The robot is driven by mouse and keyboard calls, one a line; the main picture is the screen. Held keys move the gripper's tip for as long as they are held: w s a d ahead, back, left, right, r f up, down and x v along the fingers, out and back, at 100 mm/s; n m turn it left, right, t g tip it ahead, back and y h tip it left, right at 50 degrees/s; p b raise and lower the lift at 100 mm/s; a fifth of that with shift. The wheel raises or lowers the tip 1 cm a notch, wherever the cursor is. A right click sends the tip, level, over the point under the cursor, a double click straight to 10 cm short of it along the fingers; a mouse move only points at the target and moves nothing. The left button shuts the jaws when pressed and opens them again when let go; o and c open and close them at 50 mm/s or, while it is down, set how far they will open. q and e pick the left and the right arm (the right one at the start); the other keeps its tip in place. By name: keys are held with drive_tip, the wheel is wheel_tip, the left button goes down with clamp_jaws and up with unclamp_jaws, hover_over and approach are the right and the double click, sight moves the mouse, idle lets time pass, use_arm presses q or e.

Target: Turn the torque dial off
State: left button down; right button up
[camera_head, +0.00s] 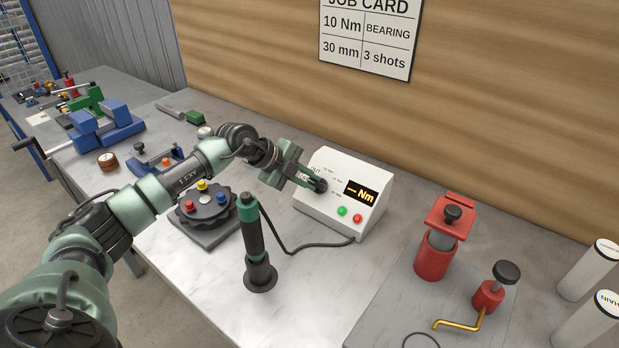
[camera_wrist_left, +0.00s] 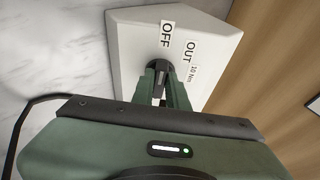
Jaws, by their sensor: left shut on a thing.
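The torque controller (camera_head: 337,208) is a white box with a sloped front, standing on the bench. Its display (camera_head: 361,193) reads "--- Nm", with a green and a red button below. The dial (camera_head: 321,185) is a dark knob on the left of the front face. My left gripper (camera_head: 314,182) is shut on the dial and hides part of it. In the left wrist view, the fingers close around the dark dial (camera_wrist_left: 158,66), beside the labels "OFF" (camera_wrist_left: 166,34), "OUT" and "10 Nm" on the box (camera_wrist_left: 128,38). My right gripper is not in view.
A green-handled driver (camera_head: 252,232) stands upright in a dark holder, its cable running to the controller. A round black fixture with coloured knobs (camera_head: 203,209) is at left.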

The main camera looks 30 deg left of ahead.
use_arm(q)
drive_tip(key=shift+a+n, duration=0.1)
drive_tip(key=shift+n, duration=0.2)
drive_tip(key=c, duration=1.4)
unclamp_jaws()
drive_tip(key=b+v, duration=0.2)
drive_tip(key=v, duration=0.5)
drive_tip(key=shift+s+a+r, duration=0.2)
drive_tip(key=shift+s, duration=0.05)
